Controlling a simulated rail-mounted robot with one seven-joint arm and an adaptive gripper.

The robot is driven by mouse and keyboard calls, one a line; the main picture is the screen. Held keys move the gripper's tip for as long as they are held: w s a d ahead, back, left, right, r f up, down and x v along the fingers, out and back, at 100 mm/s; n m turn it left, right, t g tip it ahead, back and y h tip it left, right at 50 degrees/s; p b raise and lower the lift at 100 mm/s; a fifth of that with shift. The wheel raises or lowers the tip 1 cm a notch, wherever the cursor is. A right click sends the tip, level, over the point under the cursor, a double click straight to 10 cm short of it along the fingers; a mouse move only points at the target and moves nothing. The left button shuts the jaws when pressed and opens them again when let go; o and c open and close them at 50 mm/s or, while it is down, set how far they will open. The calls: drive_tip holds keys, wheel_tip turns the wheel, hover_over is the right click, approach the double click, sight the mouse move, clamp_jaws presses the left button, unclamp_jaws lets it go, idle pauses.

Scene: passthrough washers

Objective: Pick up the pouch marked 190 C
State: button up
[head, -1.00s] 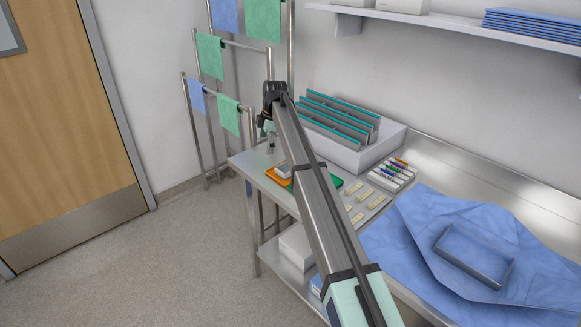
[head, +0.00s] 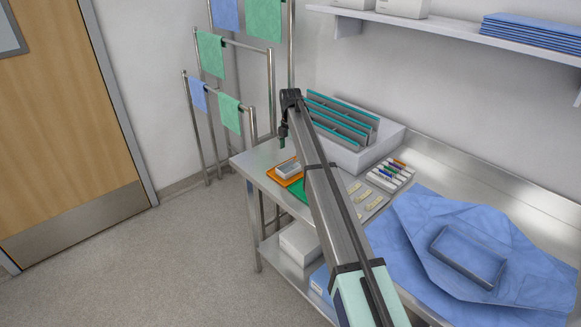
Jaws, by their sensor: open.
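Several upright grey pouch-like pieces with teal top edges (head: 338,122) stand in a white bin (head: 373,155) at the back of the steel table. No marking such as 190 C is readable at this size, so I cannot tell which piece bears it. My gripper (head: 283,143) hangs above the table's left end, in front of and left of the bin. It is open and apart from the teal-edged pieces. My arm crosses the table and hides part of the bin's front.
Colored markers (head: 391,174), yellowish tags (head: 373,201) and a blue drape (head: 410,225) lie to the right. A wall shelf (head: 450,32) hangs above.

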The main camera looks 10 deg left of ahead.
sight(291, 166)
drive_tip(key=shift+w+f+p, duration=0.2)
drive_tip(key=shift+f+p, duration=1.35)
drive_tip(key=shift+f, duration=2.05)
drive_tip(key=c, duration=0.9)
